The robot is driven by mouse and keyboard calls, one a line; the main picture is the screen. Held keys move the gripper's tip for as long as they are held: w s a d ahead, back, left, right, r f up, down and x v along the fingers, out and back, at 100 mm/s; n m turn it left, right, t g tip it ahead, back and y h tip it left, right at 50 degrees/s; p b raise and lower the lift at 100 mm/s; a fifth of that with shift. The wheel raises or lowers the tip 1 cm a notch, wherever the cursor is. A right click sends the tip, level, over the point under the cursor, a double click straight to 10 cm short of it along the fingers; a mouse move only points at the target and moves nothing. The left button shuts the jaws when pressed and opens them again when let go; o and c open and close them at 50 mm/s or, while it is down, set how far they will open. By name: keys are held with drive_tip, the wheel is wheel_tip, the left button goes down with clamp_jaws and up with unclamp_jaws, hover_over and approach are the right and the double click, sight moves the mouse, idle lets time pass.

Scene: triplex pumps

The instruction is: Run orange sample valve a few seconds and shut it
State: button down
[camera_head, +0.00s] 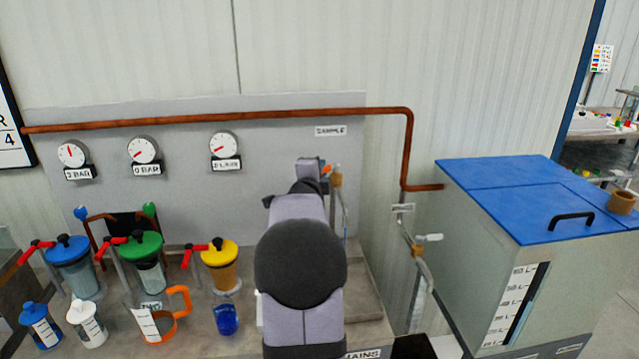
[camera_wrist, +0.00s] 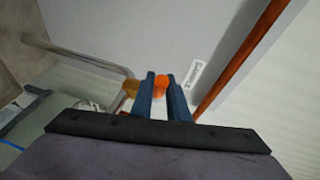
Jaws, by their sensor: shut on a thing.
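The orange sample valve handle (camera_wrist: 160,83) sits between the two fingers of my gripper (camera_wrist: 162,95) in the wrist view, and the fingers are shut on it. The brass valve body (camera_wrist: 132,88) shows just left of the fingers, joined to a bent grey pipe (camera_wrist: 120,70). In the head view the orange handle (camera_head: 326,170) shows at my gripper's right side, beside the brass body (camera_head: 336,179). My arm hides much of the gripper there. A "SAMPLE" label (camera_head: 331,130) is on the panel above. I cannot see any flow from the valve.
Pumps with blue (camera_head: 68,249), green (camera_head: 141,244) and yellow (camera_head: 219,251) lids stand at left with red-handled valves. Bottles, an orange-handled jug (camera_head: 160,325) and a blue cup (camera_head: 227,319) stand in front. A blue-lidded tank (camera_head: 540,200) is at right. Three gauges hang on the panel.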

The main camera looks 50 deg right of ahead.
drive_tip(key=shift+n+t+y+b, duration=0.3)
drive_tip(key=shift+n+t+b, duration=0.4)
drive_tip(key=shift+b, duration=2.9)
drive_tip(key=b, duration=0.5)
drive_tip(key=shift+s+n+t+y, duration=0.3)
drive_tip(key=shift+s+t+y, duration=0.05)
drive_tip(key=shift+t+y, duration=0.05)
drive_tip(key=c, duration=1.7)
unclamp_jaws()
drive_tip(key=shift+s, duration=0.15)
drive_tip(key=shift+s+a+r, duration=0.1)
drive_tip(key=shift+b+v, duration=0.3)
drive_tip(key=shift+v, duration=3.25)
